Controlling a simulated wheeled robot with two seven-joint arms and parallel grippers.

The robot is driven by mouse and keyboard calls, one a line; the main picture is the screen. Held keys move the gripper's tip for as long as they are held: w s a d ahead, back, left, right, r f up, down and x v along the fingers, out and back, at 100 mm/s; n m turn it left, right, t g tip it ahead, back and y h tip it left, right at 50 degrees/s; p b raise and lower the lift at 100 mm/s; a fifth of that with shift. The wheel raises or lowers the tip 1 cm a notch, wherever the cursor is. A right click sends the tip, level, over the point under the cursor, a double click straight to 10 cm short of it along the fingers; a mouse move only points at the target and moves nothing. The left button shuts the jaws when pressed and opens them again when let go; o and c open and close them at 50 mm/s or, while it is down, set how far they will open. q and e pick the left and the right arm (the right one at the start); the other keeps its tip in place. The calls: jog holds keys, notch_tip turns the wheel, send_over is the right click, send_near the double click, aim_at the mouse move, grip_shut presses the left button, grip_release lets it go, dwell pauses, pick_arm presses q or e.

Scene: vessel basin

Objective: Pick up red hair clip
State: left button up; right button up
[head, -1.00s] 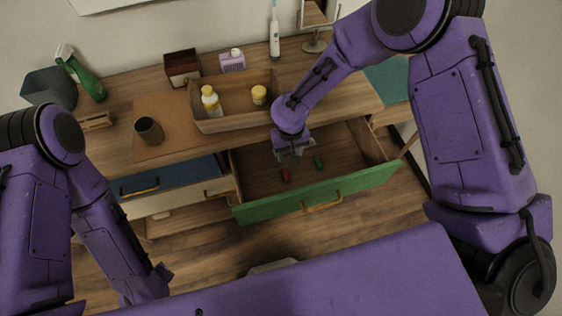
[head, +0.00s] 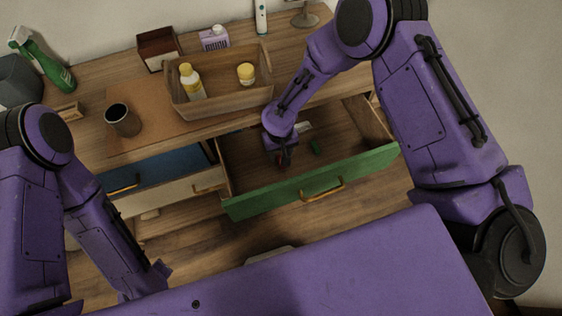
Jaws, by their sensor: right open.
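The red hair clip (head: 280,162) lies in the open green-fronted drawer (head: 315,184), mostly hidden by my right gripper. My right gripper (head: 281,160) is open and reaches down into the drawer, at the red clip; I cannot tell whether the clip is between its fingers. A green clip (head: 315,147) lies to the right on the drawer floor. My left arm's end (head: 150,280) hangs low at the left, away from the drawer; its fingers are not clear.
A wooden tray (head: 222,107) with a yellow-capped bottle (head: 191,81) and a yellow jar (head: 246,74) stands above the drawer. A dark cup (head: 122,121) is left of it. A blue drawer (head: 150,178) is beside the green one. A white item (head: 304,127) lies at the drawer's back.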

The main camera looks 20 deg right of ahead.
notch_tip(320, 180, down, 5)
jog(key=shift+d+f+p, duration=0.15)
jog(key=shift+p, duration=0.55)
grip_shut()
